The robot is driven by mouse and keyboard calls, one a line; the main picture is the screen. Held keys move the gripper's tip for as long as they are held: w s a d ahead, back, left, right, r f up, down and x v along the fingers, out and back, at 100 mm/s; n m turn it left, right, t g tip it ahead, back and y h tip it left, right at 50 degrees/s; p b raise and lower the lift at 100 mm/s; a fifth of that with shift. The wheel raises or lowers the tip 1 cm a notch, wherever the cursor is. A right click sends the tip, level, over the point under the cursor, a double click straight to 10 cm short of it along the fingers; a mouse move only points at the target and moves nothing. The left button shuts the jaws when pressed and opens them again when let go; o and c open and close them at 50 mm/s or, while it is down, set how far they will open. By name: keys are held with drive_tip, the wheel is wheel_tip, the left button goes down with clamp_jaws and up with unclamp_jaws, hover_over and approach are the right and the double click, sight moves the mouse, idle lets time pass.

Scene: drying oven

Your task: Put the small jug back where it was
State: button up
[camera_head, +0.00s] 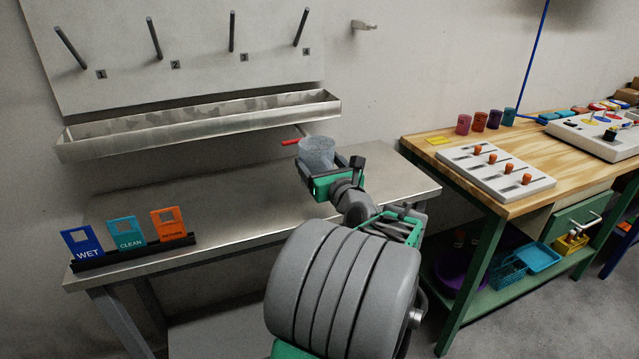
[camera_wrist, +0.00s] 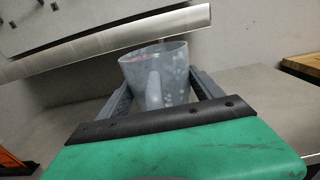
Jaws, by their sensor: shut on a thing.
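The small jug (camera_head: 317,154) is grey and speckled, and stands roughly upright in my gripper (camera_head: 330,172). In the wrist view the jug (camera_wrist: 156,75) sits between the two fingers of my gripper (camera_wrist: 160,92), its handle facing the camera. My gripper is shut on it. In the head view the jug is over the back part of the metal table (camera_head: 240,207), in front of the wall and near the right end of the metal trough. Its base is hidden by the gripper, so I cannot tell its height above the table.
A metal trough (camera_head: 200,124) hangs on the wall below a board with numbered pegs (camera_head: 156,40). A red-handled thing (camera_head: 292,142) is just behind the jug. WET, CLEAN and orange cards (camera_head: 130,234) stand at the table's left. A wooden bench (camera_head: 450,150) stands right. The table's middle is clear.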

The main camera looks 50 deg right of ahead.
sight(319, 167)
drive_tip(key=shift+w+d+f, duration=0.35)
drive_tip(key=shift+d+f, duration=0.1)
drive_tip(key=shift+f, duration=0.15)
drive_tip(key=shift+w+d+f, duration=0.3)
drive_tip(key=shift+d+f, duration=0.15)
drive_tip(key=shift+f, duration=0.15)
drive_tip(key=shift+w+d+f+b, duration=0.15)
drive_tip(key=shift+f+b, duration=0.7)
drive_tip(key=shift+f, duration=0.85)
drive_tip(key=shift+f, duration=0.15)
drive_tip(key=o, duration=2)
drive_tip(key=v, duration=1.2)
drive_tip(key=shift+p, duration=0.4)
